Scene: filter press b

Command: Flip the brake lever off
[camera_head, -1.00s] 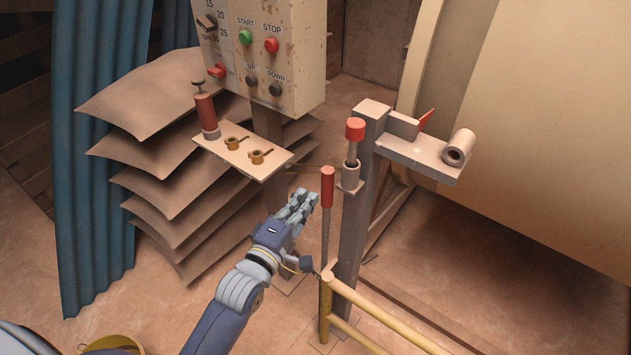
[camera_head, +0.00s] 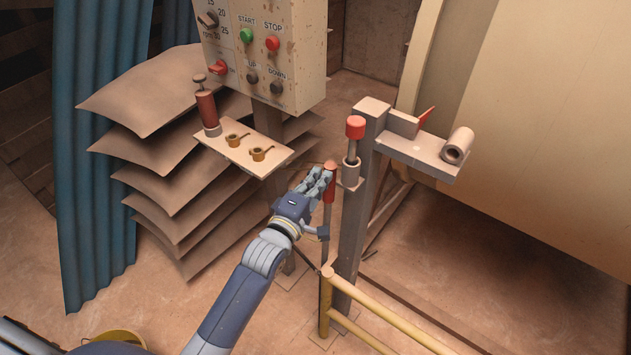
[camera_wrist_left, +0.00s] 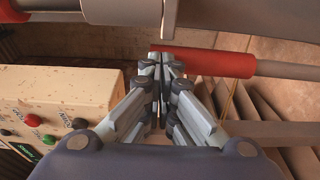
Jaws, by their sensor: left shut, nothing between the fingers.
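The brake lever appears to be the upright rod with a red grip (camera_head: 329,191) beside the grey post. In the left wrist view the red grip (camera_wrist_left: 215,62) lies across the upper part, its rod running right. My left gripper (camera_head: 319,180) is at the grip's left side, overlapping it in the head view. In the wrist view the left gripper's (camera_wrist_left: 166,66) fingertips are together, right at the near edge of the grip, with nothing between them. I cannot tell whether they touch it. My right gripper is not in view.
The grey post (camera_head: 362,215) carries a red-capped part (camera_head: 355,128) close right of the lever. A yellow rail (camera_head: 372,308) stands in front. A control box (camera_head: 300,50), a small shelf (camera_head: 240,160) and stacked sacks (camera_head: 150,95) are behind and left.

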